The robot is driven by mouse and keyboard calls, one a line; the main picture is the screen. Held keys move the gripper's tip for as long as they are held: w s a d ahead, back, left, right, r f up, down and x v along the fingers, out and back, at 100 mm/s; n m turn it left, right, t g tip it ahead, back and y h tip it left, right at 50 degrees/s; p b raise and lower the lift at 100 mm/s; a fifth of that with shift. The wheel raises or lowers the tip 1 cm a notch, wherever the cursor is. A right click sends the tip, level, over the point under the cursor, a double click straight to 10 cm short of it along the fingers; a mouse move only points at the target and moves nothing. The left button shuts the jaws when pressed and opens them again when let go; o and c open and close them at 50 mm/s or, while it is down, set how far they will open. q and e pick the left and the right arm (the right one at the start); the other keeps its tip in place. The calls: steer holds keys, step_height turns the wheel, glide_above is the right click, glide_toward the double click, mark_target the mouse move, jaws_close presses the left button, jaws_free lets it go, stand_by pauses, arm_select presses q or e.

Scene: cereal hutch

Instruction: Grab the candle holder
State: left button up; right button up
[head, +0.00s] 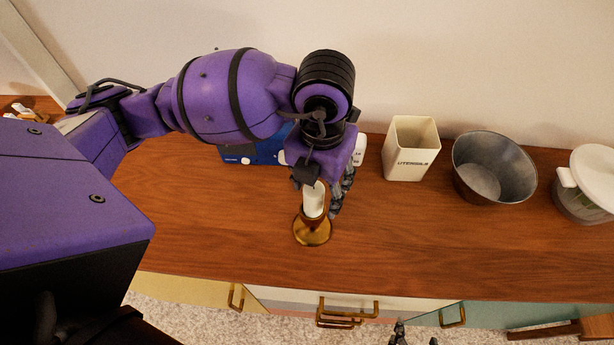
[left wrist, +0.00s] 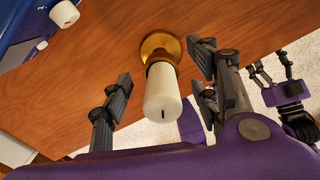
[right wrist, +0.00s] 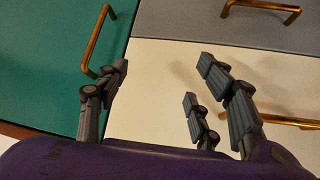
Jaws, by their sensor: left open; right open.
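The candle holder (head: 312,234) is brass with a round base and stands upright on the wooden counter. A white candle (head: 314,200) stands in it. My left gripper (head: 325,188) is over the candle, with its dark fingers open around it. In the left wrist view the candle (left wrist: 162,95) and holder (left wrist: 160,46) lie between the spread fingers (left wrist: 158,66), with gaps on both sides. My right gripper (right wrist: 160,78) is open and empty in front of the drawers. Only its fingertips show at the bottom of the head view (head: 398,336).
A blue appliance (head: 236,155) stands behind my left arm, partly hidden. To the right are a white utensil holder (head: 410,150), a metal bowl (head: 495,168) and a lidded jar (head: 587,185). Drawers with brass handles (head: 348,309) lie below the counter's front edge.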

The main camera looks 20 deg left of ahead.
mark_target(312, 219)
arm_select(q)
steer(key=shift+s+a+f, duration=0.15)
steer(key=shift+s+f, duration=0.65)
steer(key=shift+f, duration=0.1)
steer(key=f, duration=0.4)
steer(key=shift+a+f, duration=0.2)
steer(key=shift+a, duration=0.05)
jaws_close()
